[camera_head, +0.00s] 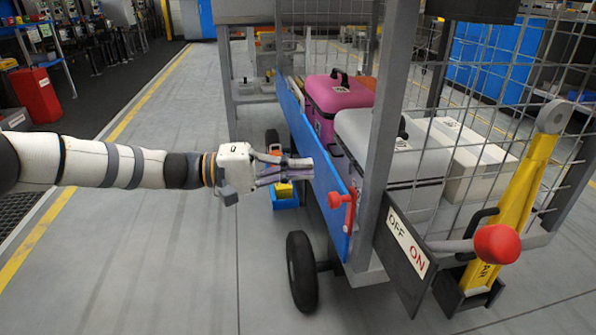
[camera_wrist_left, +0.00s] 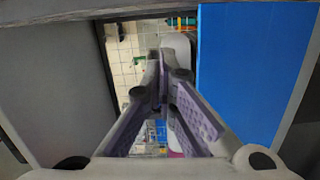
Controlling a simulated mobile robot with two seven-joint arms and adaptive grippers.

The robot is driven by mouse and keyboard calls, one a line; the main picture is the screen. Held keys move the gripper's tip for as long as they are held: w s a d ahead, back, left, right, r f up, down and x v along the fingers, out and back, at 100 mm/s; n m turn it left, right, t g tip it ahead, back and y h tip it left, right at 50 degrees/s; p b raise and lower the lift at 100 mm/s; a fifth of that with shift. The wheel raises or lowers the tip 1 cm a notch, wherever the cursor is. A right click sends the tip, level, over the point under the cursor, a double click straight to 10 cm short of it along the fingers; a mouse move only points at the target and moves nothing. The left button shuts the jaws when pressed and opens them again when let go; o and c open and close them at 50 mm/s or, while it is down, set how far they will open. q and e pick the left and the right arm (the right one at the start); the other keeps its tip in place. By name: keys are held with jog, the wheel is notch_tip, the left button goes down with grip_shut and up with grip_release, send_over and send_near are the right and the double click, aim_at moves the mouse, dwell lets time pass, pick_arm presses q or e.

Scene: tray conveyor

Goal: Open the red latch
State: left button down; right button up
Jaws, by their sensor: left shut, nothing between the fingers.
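The red latch (camera_head: 347,207) with its round knob is on the blue side panel (camera_head: 312,150) of the cart, near the grey corner post. My left gripper (camera_head: 310,166) reaches in from the left and is shut and empty. Its fingertips are by the blue panel, up and to the left of the latch and apart from it. In the left wrist view the purple-padded fingers (camera_wrist_left: 166,58) meet in the middle, with the blue panel (camera_wrist_left: 250,75) to their right. I cannot make out the latch there. My right gripper is not in view.
The cart holds a pink case (camera_head: 336,95), a grey case (camera_head: 385,140) and a white box (camera_head: 470,160). A yellow lever (camera_head: 520,190) and a red ball (camera_head: 497,244) stand by the OFF/ON plate (camera_head: 407,243). The floor left of the cart is mostly free.

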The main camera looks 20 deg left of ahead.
pick_arm(q)
jog(key=v, duration=0.9)
jog(key=shift+s+p, duration=0.3)
jog(key=shift+p, duration=0.15)
jog(key=shift+d+r, duration=0.1)
jog(key=shift+r, duration=0.05)
